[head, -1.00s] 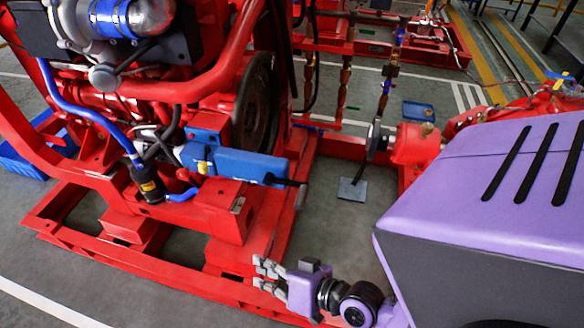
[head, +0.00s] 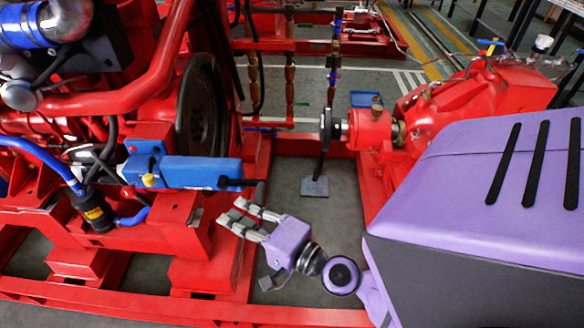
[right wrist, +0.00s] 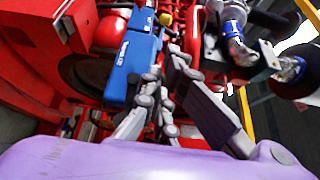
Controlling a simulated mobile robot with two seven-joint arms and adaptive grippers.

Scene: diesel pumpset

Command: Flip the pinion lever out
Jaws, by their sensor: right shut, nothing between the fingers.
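The blue starter unit (head: 190,172) is mounted on the red engine frame in the head view. A short dark lever (head: 234,183) sticks out from its right end; I take this as the pinion lever. My right gripper (head: 248,226), with grey fingers and a purple palm, is just below and right of the lever, shut and empty. A gap seems to remain between fingers and lever. In the right wrist view the blue unit (right wrist: 132,58) stands beyond the fingers (right wrist: 160,88); I cannot make out the lever clearly there. My left gripper is out of view.
The dark flywheel (head: 202,105) stands above the blue unit. Red base rails (head: 262,165) run below and around the gripper. A red pump (head: 440,110) with a shaft coupling is at the right. Open floor (head: 335,190) shows between engine and pump.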

